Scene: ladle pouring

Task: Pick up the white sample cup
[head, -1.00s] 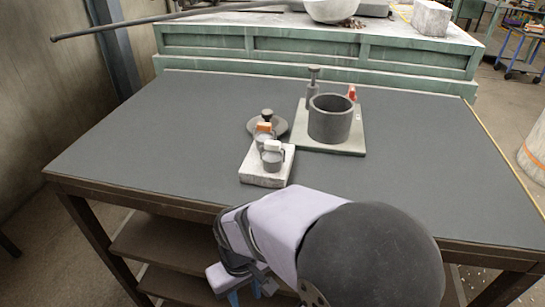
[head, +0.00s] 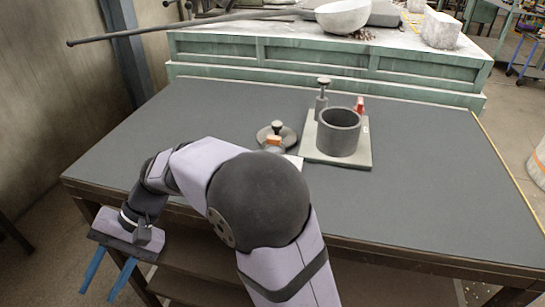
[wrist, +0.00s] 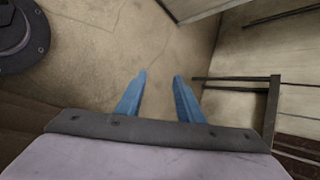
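Part of a cup with an orange top (head: 273,141) shows just beyond my arm. In the wrist view my gripper (wrist: 159,76) is open, with nothing between the fingers and the floor behind.
A dark round lid with a knob (head: 277,133) lies behind the cups. A grey pot (head: 339,132) stands on a pale board (head: 363,157), near a knobbed post (head: 322,100) and a red item (head: 359,105). The dark tabletop (head: 420,170) is clear at right and left.

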